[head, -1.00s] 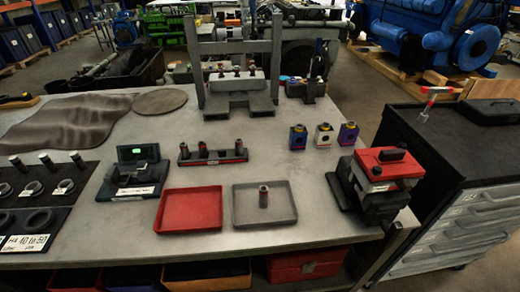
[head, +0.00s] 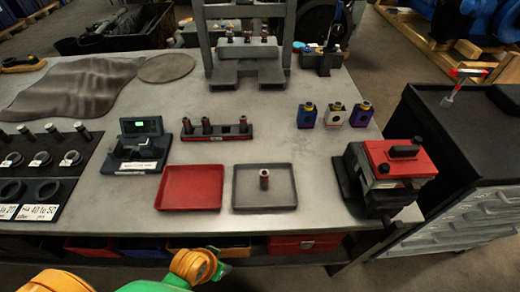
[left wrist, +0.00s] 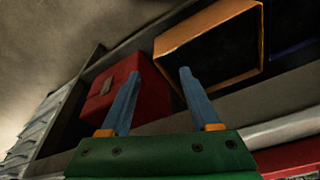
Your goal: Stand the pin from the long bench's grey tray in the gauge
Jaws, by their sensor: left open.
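The pin (head: 264,181) is a small metal cylinder standing upright in the middle of the grey tray (head: 265,208) on the long bench. The gauge (head: 139,166), a dark device with a small lit green display, stands behind and left of the red tray; no pin is visible on it. My left gripper (left wrist: 157,88) is open and empty in the left wrist view, below the bench top and facing the shelf. In the head view only orange and green arm parts show at the bottom edge, with no fingertips. My right gripper is not in view.
The red tray (head: 190,203) lies left of the grey one. A rack (head: 217,134) with several upright pins stands behind. A red-topped vise-like device (head: 395,163) is at the right. A red bin (left wrist: 110,95) and an orange-rimmed bin (left wrist: 210,25) sit on the shelf.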

